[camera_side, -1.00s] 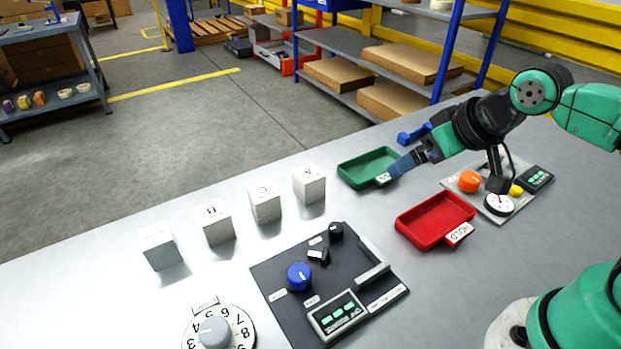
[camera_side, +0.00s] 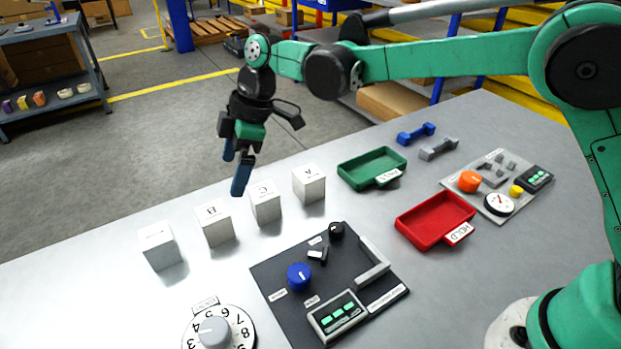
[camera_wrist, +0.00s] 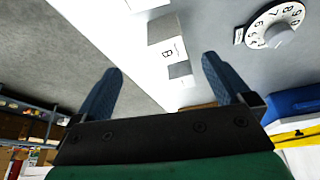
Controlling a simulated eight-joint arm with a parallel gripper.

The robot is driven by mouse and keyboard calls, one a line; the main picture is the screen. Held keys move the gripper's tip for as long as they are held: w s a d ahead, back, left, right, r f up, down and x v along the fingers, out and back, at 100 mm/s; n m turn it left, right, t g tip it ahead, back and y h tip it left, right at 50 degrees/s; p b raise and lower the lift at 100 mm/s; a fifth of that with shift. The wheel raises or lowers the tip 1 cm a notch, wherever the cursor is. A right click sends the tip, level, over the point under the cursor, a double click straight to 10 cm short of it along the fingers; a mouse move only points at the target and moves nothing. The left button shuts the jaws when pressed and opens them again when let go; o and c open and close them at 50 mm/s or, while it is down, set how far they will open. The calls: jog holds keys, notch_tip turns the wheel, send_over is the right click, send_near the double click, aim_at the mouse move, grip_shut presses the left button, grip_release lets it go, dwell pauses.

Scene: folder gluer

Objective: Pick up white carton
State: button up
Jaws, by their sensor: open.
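Several white cartons stand upright in a row along the table's far edge. Carton A (camera_side: 309,184) is at the right end, then carton C (camera_side: 265,202), then carton B (camera_side: 215,224), and a carton whose mark I cannot read (camera_side: 159,246) at the left end. My gripper (camera_side: 236,178) is open and empty, fingers pointing down, above and behind cartons B and C. In the wrist view carton B (camera_wrist: 167,49) lies ahead between my open fingers (camera_wrist: 160,85). Part of another white carton (camera_wrist: 146,5) shows at the top edge.
A black panel with a blue knob (camera_side: 299,276) and a numbered dial (camera_side: 215,332) lie in front of the cartons. A green tray (camera_side: 372,166), a red tray (camera_side: 435,219), two dumbbell-shaped parts and a gauge board (camera_side: 497,185) are to the right.

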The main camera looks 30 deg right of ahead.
aim_at(211, 212)
jog(key=a+f+n+g, duration=0.1)
jog(key=a+f+n, duration=0.1)
jog(key=a+f, duration=0.1)
jog(key=shift+w+a+f, duration=0.1)
jog(key=shift+a+f, duration=0.05)
jog(key=shift+a, duration=0.05)
jog(key=shift+x, duration=2.8)
